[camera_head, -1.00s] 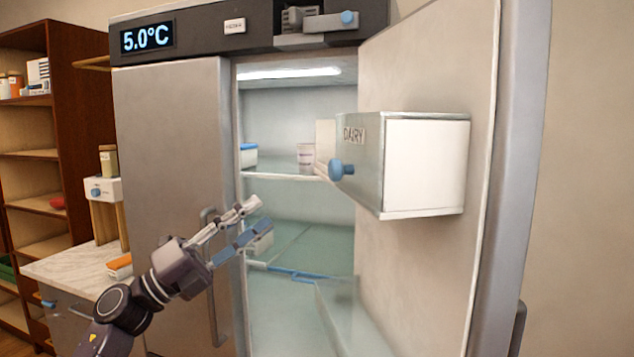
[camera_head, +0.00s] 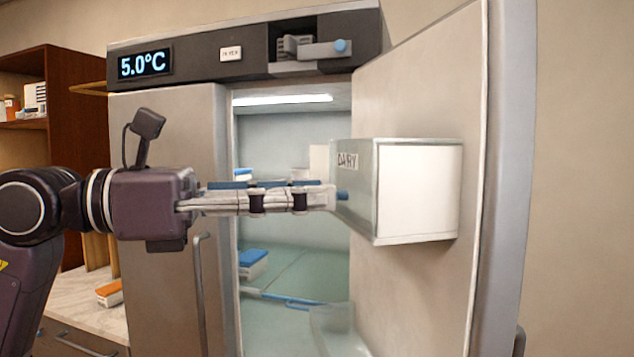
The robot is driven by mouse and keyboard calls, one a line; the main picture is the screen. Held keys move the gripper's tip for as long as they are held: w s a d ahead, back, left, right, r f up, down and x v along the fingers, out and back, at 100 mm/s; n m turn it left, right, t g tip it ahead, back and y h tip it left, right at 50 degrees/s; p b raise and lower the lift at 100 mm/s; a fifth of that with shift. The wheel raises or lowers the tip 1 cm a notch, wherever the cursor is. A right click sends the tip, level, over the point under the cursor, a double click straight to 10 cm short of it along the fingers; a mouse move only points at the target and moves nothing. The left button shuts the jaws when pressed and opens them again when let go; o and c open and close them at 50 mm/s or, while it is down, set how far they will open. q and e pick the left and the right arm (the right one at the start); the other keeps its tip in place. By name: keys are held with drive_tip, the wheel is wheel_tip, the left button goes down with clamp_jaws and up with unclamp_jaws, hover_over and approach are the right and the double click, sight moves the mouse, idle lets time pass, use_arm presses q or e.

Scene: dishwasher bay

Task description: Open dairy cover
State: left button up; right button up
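The dairy box (camera_head: 417,192) is mounted on the inside of the open fridge door. Its clear front cover (camera_head: 362,215) carries a DAIRY label (camera_head: 348,160) and looks closed. A blue knob (camera_head: 342,195) sticks out from the cover, partly hidden by my fingertips. My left gripper (camera_head: 328,196) reaches in level from the left, its tips right at the knob. Its fingers overlap from this side, so I cannot tell whether they are open or shut, or touch the knob. My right gripper is not in view.
The right fridge door (camera_head: 425,85) stands open, and the left door (camera_head: 165,290) is closed behind my arm. A blue-lidded container (camera_head: 253,262) sits inside the fridge. An orange-topped item (camera_head: 109,292) lies on the counter (camera_head: 85,315) at left.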

use_arm(q)
drive_tip(key=shift+x, duration=0.95)
drive_tip(key=shift+c, duration=0.6)
clamp_jaws()
